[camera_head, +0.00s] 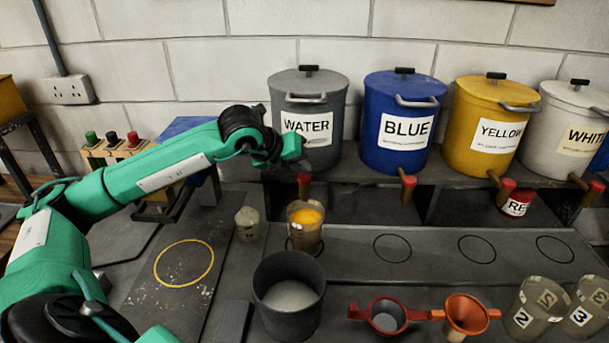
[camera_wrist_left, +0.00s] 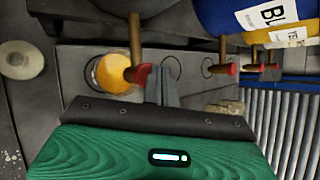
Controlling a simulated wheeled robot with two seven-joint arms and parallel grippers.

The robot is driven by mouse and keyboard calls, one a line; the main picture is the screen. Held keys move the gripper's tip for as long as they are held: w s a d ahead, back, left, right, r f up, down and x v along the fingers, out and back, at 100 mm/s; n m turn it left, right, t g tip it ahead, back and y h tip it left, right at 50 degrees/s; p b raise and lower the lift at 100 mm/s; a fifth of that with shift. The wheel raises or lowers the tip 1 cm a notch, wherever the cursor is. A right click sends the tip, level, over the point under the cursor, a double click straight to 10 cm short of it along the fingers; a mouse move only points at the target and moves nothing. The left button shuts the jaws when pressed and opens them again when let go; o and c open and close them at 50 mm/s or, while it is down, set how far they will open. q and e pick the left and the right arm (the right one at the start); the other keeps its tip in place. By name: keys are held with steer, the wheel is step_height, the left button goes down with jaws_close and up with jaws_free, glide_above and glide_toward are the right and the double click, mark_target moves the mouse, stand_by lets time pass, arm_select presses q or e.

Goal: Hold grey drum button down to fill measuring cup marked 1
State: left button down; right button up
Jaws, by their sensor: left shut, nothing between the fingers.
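The grey drum (camera_head: 307,110) labelled WATER stands at the back. Its brown tap with a red end (camera_head: 304,178) points down and forward; a tap with a red end also shows in the left wrist view (camera_wrist_left: 138,73). A clear measuring cup (camera_head: 305,234) holding yellow-orange contents stands below this tap; the cup also shows in the left wrist view (camera_wrist_left: 98,72). No number is readable on it. My left gripper (camera_head: 300,162) is shut and empty, just above the tap; its fingers show in the left wrist view (camera_wrist_left: 162,88). I cannot tell whether they touch the button.
Blue (camera_head: 403,115), yellow (camera_head: 490,118) and white (camera_head: 573,125) drums stand to the right. A dark bucket (camera_head: 289,294), a red strainer (camera_head: 387,315), an orange funnel (camera_head: 466,314) and cups marked 2 (camera_head: 535,305) and 3 (camera_head: 583,308) stand in front. The ringed shelf is clear right of the filled cup.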

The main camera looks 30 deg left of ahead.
mark_target(301, 178)
arm_select(q)
steer(key=shift+r, duration=0.35)
steer(key=shift+r, duration=0.15)
steer(key=shift+r+p, duration=1.25)
steer(key=shift+r, duration=1.15)
steer(key=shift+f, duration=0.1)
